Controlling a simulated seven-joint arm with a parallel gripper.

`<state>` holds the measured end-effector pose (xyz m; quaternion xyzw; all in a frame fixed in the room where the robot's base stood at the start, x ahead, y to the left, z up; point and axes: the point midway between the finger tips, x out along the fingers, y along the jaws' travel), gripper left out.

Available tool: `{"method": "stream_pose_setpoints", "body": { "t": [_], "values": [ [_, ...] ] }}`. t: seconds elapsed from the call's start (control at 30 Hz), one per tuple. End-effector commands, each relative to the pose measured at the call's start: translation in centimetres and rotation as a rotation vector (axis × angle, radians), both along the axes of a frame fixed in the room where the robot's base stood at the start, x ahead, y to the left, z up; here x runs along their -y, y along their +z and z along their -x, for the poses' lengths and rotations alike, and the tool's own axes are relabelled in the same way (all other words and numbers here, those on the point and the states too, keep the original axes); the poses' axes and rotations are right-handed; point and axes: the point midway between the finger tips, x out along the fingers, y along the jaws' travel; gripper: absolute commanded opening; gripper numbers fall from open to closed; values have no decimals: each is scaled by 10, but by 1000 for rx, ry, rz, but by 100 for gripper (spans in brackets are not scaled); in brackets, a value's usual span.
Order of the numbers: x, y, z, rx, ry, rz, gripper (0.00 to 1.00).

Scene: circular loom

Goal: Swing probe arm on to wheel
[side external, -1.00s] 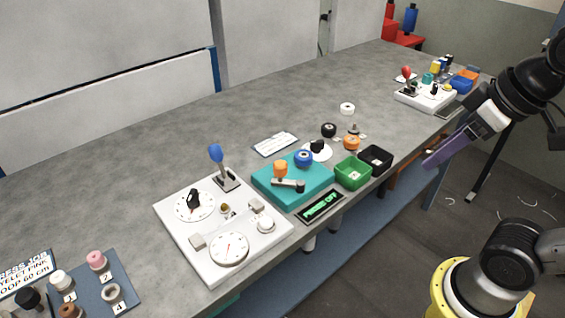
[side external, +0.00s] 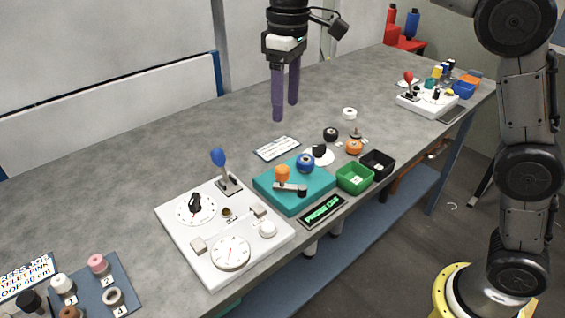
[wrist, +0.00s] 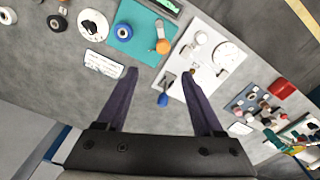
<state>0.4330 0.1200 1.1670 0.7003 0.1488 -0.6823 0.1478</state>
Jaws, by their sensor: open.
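The teal block (side external: 270,191) sits mid-table and carries a blue wheel (side external: 305,161) and an orange knob (side external: 282,172) with a short grey probe arm (side external: 290,188). A display (side external: 322,209) in front reads PROBE OFF. My gripper (side external: 286,110) is open and empty, fingers down, above the table behind the block. The wrist view shows a wide gap between its fingers (wrist: 159,74).
A white panel (side external: 175,222) with dials and a blue-topped lever (side external: 218,158) stands left of the block. Green (side external: 355,187) and black (side external: 388,170) bins stand right of it. A white card (side external: 276,148) lies behind it.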

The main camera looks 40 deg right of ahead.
Motion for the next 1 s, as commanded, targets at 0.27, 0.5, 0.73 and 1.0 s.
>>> {"method": "stream_pose_setpoints", "body": {
  "t": [0.27,0.5,0.73,1.0],
  "values": [
    [-7,-28,-1,-27,15,7,69],
    [-7,-72,0,-29,14,8,69],
    [-7,-116,-1,-28,14,8,69],
    [-7,-146,-1,-26,14,8,69]
  ]
}}
